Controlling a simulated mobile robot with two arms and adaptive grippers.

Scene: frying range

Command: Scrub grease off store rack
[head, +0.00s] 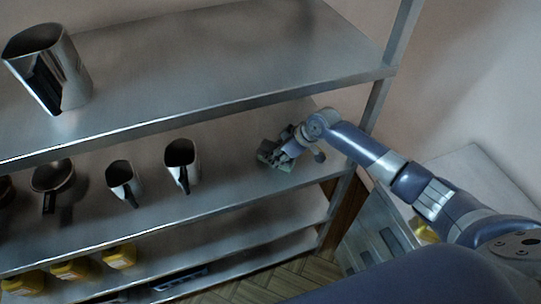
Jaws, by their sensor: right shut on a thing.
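The metal store rack (190,110) fills the left and middle of the head view, with several shelves. My right gripper (275,155) reaches in from the right, between the top shelf and the one below. It is shut on a small grey-green pad (283,166), held at the right end of the second shelf (225,183). The pad is partly hidden by the fingers, and I cannot tell whether it touches the shelf. Darker patches show on the top shelf, but I cannot tell grease from reflection. My left gripper is not in view.
A tall metal jug (70,75) stands on the top shelf at left. Two smaller jugs (181,165) (122,180) and a dark-handled pan (52,178) stand on the second shelf. Yellow containers (120,256) sit lower left. A rack post (375,105) stands near my right arm.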

